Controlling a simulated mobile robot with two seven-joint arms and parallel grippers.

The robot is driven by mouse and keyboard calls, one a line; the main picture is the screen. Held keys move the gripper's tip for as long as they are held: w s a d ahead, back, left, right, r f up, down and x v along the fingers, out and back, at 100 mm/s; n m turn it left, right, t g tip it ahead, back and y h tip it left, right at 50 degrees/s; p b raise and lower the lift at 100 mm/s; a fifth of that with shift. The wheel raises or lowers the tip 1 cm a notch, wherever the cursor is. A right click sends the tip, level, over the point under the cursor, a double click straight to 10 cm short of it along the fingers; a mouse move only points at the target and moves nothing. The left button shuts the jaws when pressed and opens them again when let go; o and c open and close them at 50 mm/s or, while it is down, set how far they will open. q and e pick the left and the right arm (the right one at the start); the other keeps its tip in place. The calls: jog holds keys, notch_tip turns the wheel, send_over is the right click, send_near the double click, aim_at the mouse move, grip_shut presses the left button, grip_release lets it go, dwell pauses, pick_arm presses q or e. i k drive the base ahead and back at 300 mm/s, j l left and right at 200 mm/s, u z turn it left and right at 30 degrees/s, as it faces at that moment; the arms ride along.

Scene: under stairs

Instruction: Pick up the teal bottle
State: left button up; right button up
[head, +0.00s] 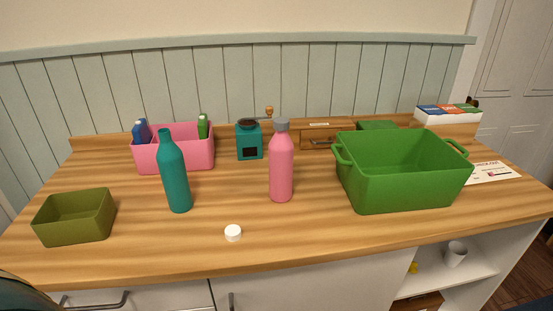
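The teal bottle (176,182) stands upright on the wooden counter, left of the middle in the head view. It has a narrow neck, and no cap shows on its top. It partly hides the pink bin behind it. A small white cap (233,233) lies on the counter in front of it and to its right. Neither gripper shows. A dark curved shape at the lower left corner may be part of my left arm.
A pink bottle (281,168) with a grey cap stands right of the teal one. An olive box (74,218) is at left, a pink bin (197,158) with bottles behind, and a large green tub (405,186) at right. A teal grinder (249,142) stands at the back.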

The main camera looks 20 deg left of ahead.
aim_at(171, 160)
jog(key=u, duration=1.4)
